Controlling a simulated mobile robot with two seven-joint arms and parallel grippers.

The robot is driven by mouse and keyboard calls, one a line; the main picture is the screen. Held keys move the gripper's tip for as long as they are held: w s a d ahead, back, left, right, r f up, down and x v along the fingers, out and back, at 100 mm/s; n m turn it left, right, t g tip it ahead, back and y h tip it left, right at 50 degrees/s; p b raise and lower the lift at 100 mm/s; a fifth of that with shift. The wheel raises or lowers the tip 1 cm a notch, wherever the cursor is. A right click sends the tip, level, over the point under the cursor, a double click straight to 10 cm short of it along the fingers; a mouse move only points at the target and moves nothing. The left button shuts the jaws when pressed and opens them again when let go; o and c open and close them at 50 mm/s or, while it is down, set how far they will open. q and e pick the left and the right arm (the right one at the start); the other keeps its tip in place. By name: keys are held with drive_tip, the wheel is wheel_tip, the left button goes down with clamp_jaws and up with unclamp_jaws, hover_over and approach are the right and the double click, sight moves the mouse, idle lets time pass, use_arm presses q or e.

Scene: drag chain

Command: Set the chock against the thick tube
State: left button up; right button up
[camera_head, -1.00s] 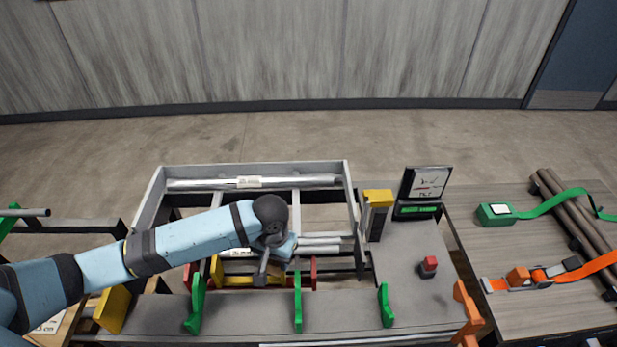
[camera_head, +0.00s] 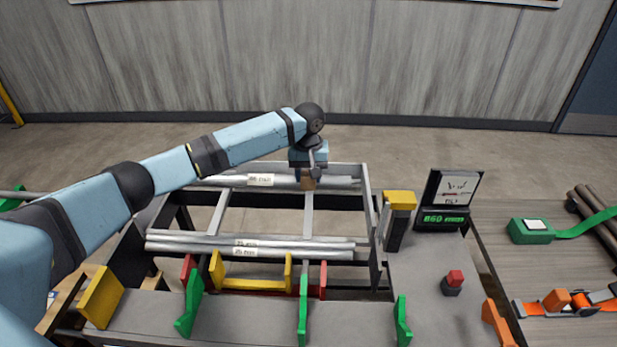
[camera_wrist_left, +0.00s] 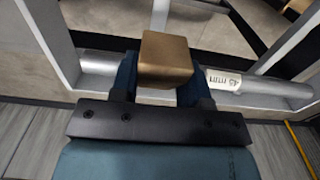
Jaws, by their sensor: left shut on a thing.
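The thick tube (camera_head: 225,181) is silver with a white label and lies across the back of the grey rack. In the left wrist view the tube (camera_wrist_left: 285,89) passes behind the gripper, and its label seems to read 45 mm. My left gripper (camera_head: 308,176) is over the tube, right of its label. It is shut on the chock, a brown block (camera_head: 308,184). The chock (camera_wrist_left: 166,55) shows between the two dark fingers in the wrist view and hides part of the tube. I cannot tell whether the chock touches the tube. My right gripper is not in view.
Thinner labelled tubes (camera_head: 200,243) lie across the front of the rack (camera_head: 368,215). Green uprights (camera_head: 303,305), a yellow bracket (camera_head: 253,284) and red pieces stand along the near side. A yellow-topped post (camera_head: 400,200), a display (camera_head: 446,217) and a red button (camera_head: 455,277) stand right.

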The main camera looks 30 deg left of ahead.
sight(309, 203)
use_arm(q)
drive_tip(key=shift+r+p, duration=0.2)
drive_tip(key=shift+p, duration=0.75)
drive_tip(key=shift+w+f, duration=0.1)
drive_tip(key=shift+f, duration=1.25)
drive_tip(key=shift+w+a+f+b, duration=0.15)
drive_tip(key=shift+f+b, duration=0.15)
drive_tip(key=shift+f, duration=1.2)
drive_tip(key=shift+w+f+b, duration=0.2)
drive_tip(key=shift+f+b, duration=0.2)
drive_tip(key=shift+f, duration=1.1)
drive_tip(key=shift+w+a+f+b, duration=0.2)
drive_tip(key=shift+w+f+b, duration=0.1)
drive_tip(key=shift+w+f, duration=0.1)
drive_tip(key=shift+w+a+f+b, duration=0.25)
drive_tip(key=shift+w+f+b, duration=0.1)
drive_tip(key=shift+w, duration=0.1)
